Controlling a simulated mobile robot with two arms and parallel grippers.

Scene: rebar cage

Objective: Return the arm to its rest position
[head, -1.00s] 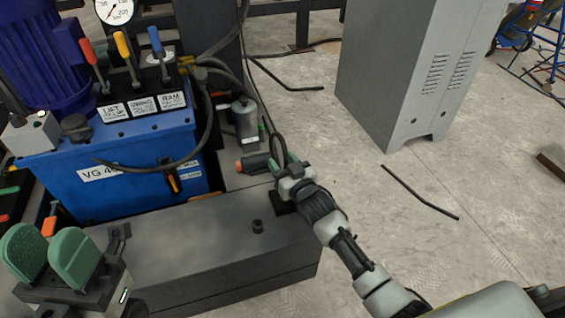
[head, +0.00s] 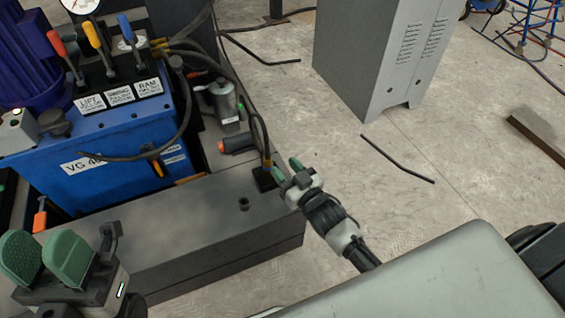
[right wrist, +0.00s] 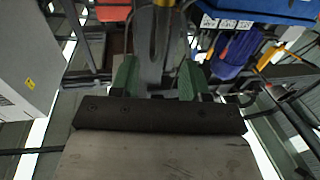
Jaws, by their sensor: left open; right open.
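My right gripper (head: 287,172) is open, with green fingertips, at the right end of the long dark grey block (head: 200,228). Its fingertips are close to a black hose with a brass fitting (head: 266,163) on a small dark base; I cannot tell whether they touch it. In the right wrist view the two green fingers (right wrist: 156,80) stand apart, with a grey bar-like thing behind the gap between them. My left gripper (head: 46,260) is open and empty at the lower left, its green pads upright and apart, in front of the block's left end.
A blue hydraulic unit (head: 110,185) with three coloured levers stands at the left. A grey cabinet (head: 375,60) stands at the back. Bent rods (head: 398,160) lie on open floor.

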